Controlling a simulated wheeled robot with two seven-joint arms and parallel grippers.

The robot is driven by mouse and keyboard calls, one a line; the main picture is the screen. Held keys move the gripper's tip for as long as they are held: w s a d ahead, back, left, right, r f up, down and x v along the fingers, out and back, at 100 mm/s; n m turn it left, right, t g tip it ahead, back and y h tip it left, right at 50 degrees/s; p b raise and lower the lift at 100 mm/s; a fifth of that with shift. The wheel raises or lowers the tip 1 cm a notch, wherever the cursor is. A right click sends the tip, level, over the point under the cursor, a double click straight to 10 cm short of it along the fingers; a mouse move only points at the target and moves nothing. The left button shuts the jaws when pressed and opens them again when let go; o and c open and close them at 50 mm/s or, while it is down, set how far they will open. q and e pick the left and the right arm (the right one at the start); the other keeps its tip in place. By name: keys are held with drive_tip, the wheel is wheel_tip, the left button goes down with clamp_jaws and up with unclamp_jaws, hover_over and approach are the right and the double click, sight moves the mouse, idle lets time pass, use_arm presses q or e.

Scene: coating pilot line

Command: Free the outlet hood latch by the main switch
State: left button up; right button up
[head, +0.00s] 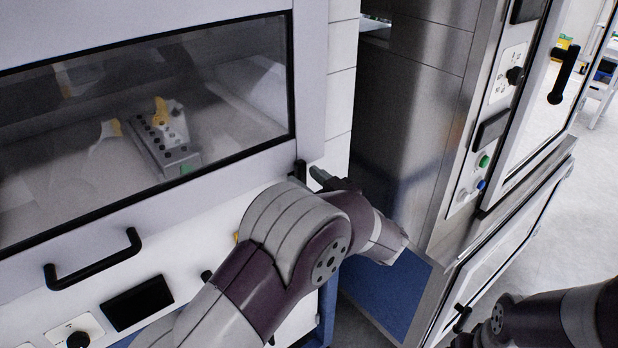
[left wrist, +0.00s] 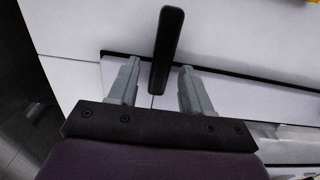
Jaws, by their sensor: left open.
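The outlet hood latch is a slim black lever (left wrist: 167,45). In the left wrist view it stands between my left gripper's two grey fingertips (left wrist: 157,75), with gaps at both sides. In the head view the latch (head: 300,171) is a small black piece at the hood's lower right corner. My left gripper (head: 318,177) is open right beside it, mostly hidden by my own wrist. A small yellow patch (head: 237,237) shows at my arm's edge; I cannot tell whether it belongs to the main switch. My right gripper is out of view.
The windowed hood (head: 225,190) has a black bar handle (head: 95,262) below it. A steel cabinet (head: 405,110) with buttons and a black door handle (head: 564,75) stands to the right. A blue panel (head: 385,290) lies low between them. My right forearm is at the lower right.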

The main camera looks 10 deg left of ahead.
use_arm(q)
clamp_jaws()
drive_tip(key=shift+f, duration=0.1)
drive_tip(key=shift+a+f+n+b, duration=0.1)
drive_tip(key=shift+f+n+b, duration=0.05)
drive_tip(key=shift+n+b, duration=0.75)
drive_tip(key=shift+s+a+f+n+b, duration=0.1)
drive_tip(key=shift+s+f+n+b, duration=0.1)
drive_tip(key=shift+n+b, duration=2.9)
drive_tip(key=shift+s+a+f+n+b, duration=0.2)
drive_tip(key=shift+n+b, duration=2.1)
drive_tip(key=shift+b, duration=1.65)
drive_tip(key=shift+s+a+f+n+b, duration=0.15)
drive_tip(key=shift+f+n+b, duration=0.1)
drive_tip(key=shift+n+b, duration=2.85)
drive_tip(key=shift+d+m+b, duration=0.1)
drive_tip(key=shift+m+b, duration=0.2)
drive_tip(key=shift+b, duration=0.15)
unclamp_jaws()
drive_tip(key=shift+r, duration=0.1)
